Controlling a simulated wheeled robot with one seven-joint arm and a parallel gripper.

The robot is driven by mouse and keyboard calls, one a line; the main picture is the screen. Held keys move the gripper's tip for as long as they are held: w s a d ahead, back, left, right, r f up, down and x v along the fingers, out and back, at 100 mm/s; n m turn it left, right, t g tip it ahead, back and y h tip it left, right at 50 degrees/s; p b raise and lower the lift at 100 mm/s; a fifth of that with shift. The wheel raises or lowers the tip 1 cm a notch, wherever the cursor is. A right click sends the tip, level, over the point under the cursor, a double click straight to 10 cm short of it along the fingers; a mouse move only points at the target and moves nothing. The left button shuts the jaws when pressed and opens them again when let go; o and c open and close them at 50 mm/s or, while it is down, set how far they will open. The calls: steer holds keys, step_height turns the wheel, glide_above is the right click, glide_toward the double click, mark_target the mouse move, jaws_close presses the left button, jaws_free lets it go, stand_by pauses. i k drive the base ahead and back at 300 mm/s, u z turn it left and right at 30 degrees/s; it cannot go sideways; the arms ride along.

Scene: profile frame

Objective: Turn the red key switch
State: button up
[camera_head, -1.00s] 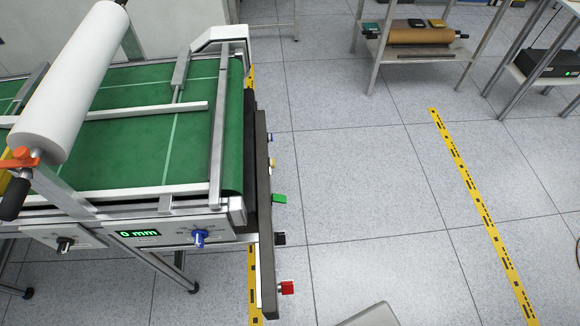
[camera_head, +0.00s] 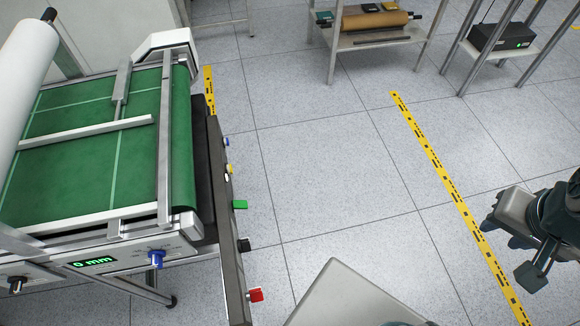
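The red key switch (camera_head: 256,295) sticks out from the lower end of the dark side panel (camera_head: 228,235) on the machine, at the lower left of the head view. It is small, and its exact turn angle cannot be read. My gripper (camera_head: 492,226) is at the right edge of the view, over the floor and well apart from the switch. Only part of it shows, and whether its fingers are open or shut cannot be told. Nothing visible touches the switch.
Black (camera_head: 244,246), green (camera_head: 240,204), yellow and blue controls line the same panel above the red one. A green conveyor bed (camera_head: 80,160) with a white roll is left. Floor between machine and yellow tape (camera_head: 440,175) is mostly clear. A shelf (camera_head: 375,40) stands behind.

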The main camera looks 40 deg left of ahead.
mark_target(255, 295)
steer(key=i, duration=0.85)
steer(key=u, duration=4.15)
steer(key=k, duration=1.25)
steer(key=u, duration=0.45)
steer(key=i, duration=0.4)
